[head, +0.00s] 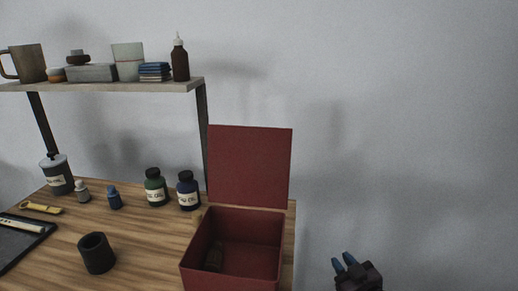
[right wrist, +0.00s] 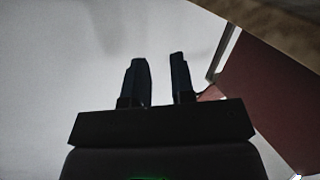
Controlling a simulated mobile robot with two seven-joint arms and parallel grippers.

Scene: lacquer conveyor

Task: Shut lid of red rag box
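The red rag box (head: 268,262) stands at the right end of the wooden table in the head view. Its lid (head: 249,166) stands open, upright along the back edge. My left gripper is not in view.
A loaded shelf (head: 110,87) hangs above.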

